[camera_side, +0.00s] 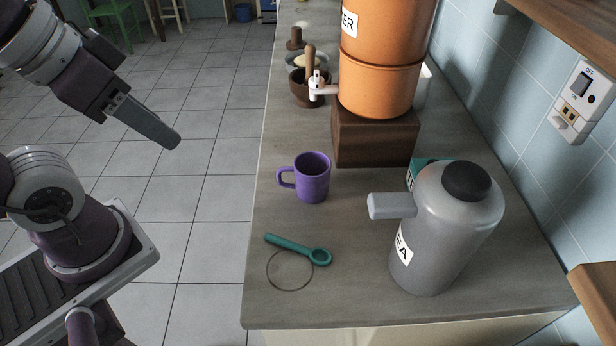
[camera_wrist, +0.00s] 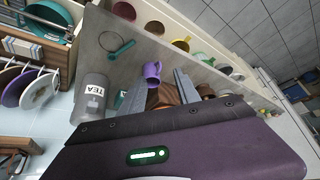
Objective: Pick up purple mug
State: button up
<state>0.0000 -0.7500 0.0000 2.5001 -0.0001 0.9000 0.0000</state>
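The purple mug (camera_side: 313,180) stands upright on the grey counter in the side view, left of the middle, with its handle pointing left. In the wrist view the mug (camera_wrist: 153,70) shows beyond my fingertips, near the picture's middle. My gripper (camera_side: 168,138) hangs in the air left of the counter in the side view, well apart from the mug. In the wrist view my gripper (camera_wrist: 160,77) has its two fingers spread with nothing held between them.
A grey tea flask (camera_side: 445,235) stands right of the mug. Behind, an orange dispenser (camera_side: 380,85) sits on a wooden block (camera_side: 373,142). A brown bowl (camera_side: 304,94) is farther back. The counter's left edge is clear beside the mug.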

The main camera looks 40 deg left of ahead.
jog(key=o, duration=1)
